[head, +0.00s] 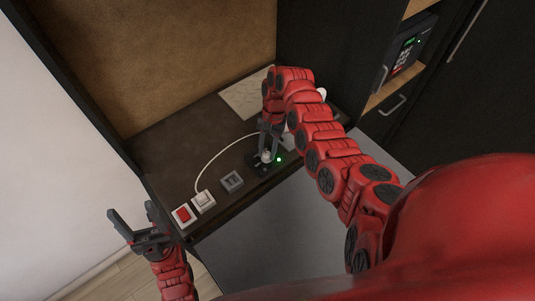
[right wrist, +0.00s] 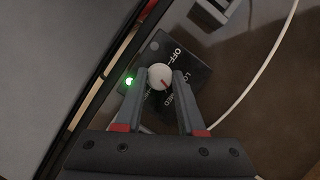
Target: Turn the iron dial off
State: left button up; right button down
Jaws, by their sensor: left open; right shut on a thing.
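The iron dial is a small white knob (right wrist: 160,77) with a red mark, on a black plate (right wrist: 203,73) lettered OFF, LO and MED; lettering further down is partly hidden. The red mark points to the lower right in the right wrist view, on the MED side, away from OFF. A green light (right wrist: 129,81) glows on the plate. In the head view the plate (head: 257,168) lies on the dark counter. My right gripper (head: 268,151) is shut on the knob, one finger on each side. My left gripper (head: 132,211) is open and empty, left of the counter's front corner.
A red switch (head: 183,214), a white switch (head: 203,201) with a white cord, and a grey socket block (head: 232,180) line the counter's front edge. A pale flat board (head: 242,97) lies at the back.

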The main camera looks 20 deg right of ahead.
jog(key=shift+w+f+n+h+b, duration=0.1)
jog(key=shift+f+n+h+b, duration=0.15)
jog(key=shift+n+b, duration=0.65)
jog(key=n+h+b, duration=0.1)
jog(key=n, duration=0.1)
jog(key=shift+a+r+n+g, duration=0.1)
jog(key=shift+r+n+g, duration=0.05)
jog(key=shift+n+g, duration=0.2)
jog(key=n+h+b, duration=0.1)
jog(key=n, duration=0.2)
jog(key=shift+a, duration=0.1)
jog(key=n+h, duration=0.1)
jog(key=n, duration=0.2)
jog(key=shift+r+n+h+b, duration=0.15)
jog(key=shift+n+h+b, duration=0.2)
jog(key=n+h, duration=0.1)
jog(key=n, duration=0.3)
jog(key=shift+a, duration=0.1)
jog(key=n+t+h, duration=0.1)
jog(key=n, duration=0.1)
jog(key=shift+a+r+n+t+p, duration=0.1)
jog(key=shift+n+t+p, duration=0.15)
jog(key=shift+n+p, duration=0.15)
jog(key=shift+s+n+t+h+p, duration=0.25)
jog(key=shift+n+t+h+p, duration=0.25)
jog(key=shift+n, duration=0.9)
